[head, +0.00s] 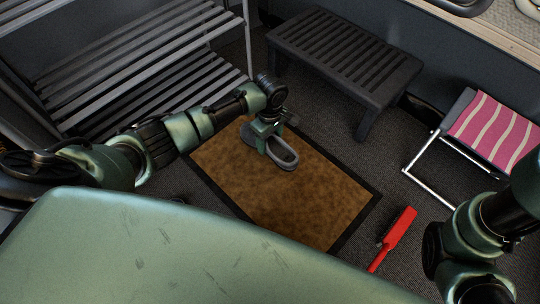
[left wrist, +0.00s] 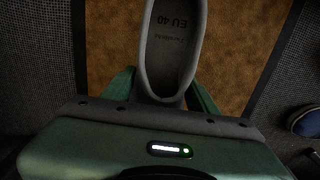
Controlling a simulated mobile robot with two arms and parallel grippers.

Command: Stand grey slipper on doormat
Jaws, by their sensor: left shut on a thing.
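The grey slipper (head: 284,155) is in my left gripper (head: 267,137), over the upper part of the doormat. Its oval opening faces up, and the left wrist view shows its insole (left wrist: 172,45) marked "EU 40". The green fingers are on both sides of it, and the gripper body hides its lower part in that view. A grey rounded part shows left of the gripper; I cannot tell if it belongs to this slipper. The brown doormat (head: 305,200) with a dark border lies flat on the carpet. I cannot tell if the slipper touches it. My right gripper is not visible.
A dark slatted bench (head: 345,50) stands behind the doormat, and a grey slatted rack (head: 140,60) at the left. A red brush (head: 400,228) lies right of the mat. A pink striped folding stool (head: 492,130) is at the right. A blue object (left wrist: 307,121) lies beside the mat.

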